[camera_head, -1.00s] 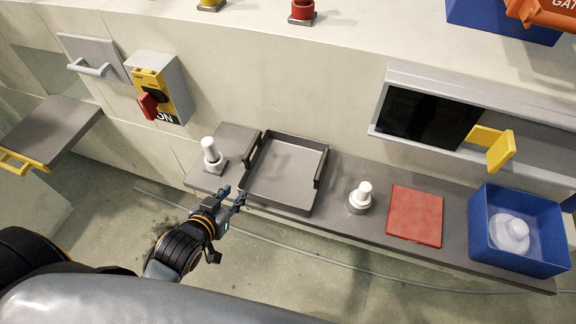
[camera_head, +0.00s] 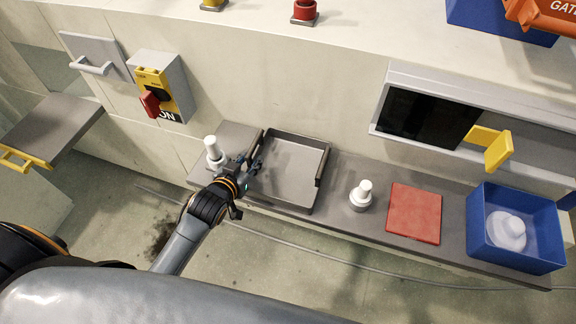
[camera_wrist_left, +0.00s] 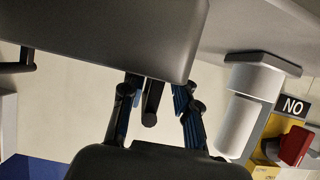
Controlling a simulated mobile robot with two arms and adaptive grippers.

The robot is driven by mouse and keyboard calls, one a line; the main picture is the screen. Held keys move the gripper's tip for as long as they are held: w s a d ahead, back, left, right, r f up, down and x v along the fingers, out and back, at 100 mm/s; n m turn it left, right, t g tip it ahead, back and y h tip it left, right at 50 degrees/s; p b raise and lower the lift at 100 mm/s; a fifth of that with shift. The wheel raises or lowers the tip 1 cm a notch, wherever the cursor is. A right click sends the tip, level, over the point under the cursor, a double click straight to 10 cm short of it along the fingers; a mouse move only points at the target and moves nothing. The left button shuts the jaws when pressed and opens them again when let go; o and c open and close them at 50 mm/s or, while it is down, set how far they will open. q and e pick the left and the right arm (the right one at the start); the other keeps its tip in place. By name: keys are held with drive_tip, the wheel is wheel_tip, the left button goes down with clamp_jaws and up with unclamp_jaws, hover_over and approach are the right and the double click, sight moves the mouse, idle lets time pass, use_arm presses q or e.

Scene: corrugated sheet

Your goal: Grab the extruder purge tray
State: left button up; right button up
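The extruder purge tray (camera_head: 290,165) is a shallow dark-grey tray with a raised handle on its left and right sides. It lies on the grey shelf. My left gripper (camera_head: 251,165) is at the tray's left side, by the left handle. In the left wrist view, the tray's underside or wall (camera_wrist_left: 110,35) fills the upper left. The handle (camera_wrist_left: 152,103) shows between the two spread fingers of the left gripper (camera_wrist_left: 158,105), with gaps beside it. The forearm and hand partly hide the left handle in the head view. My right gripper is not in view.
A white knobbed post (camera_head: 213,150) stands close left of the gripper. Another white knobbed piece (camera_head: 361,195), a red square plate (camera_head: 414,213) and a blue bin (camera_head: 512,257) are on the shelf (camera_head: 455,235) to the right. A switch box (camera_head: 160,85) is on the wall behind.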

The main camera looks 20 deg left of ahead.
use_arm(q)
drive_tip(key=shift+x, duration=1.2)
clamp_jaws()
drive_tip(key=shift+r, duration=0.15)
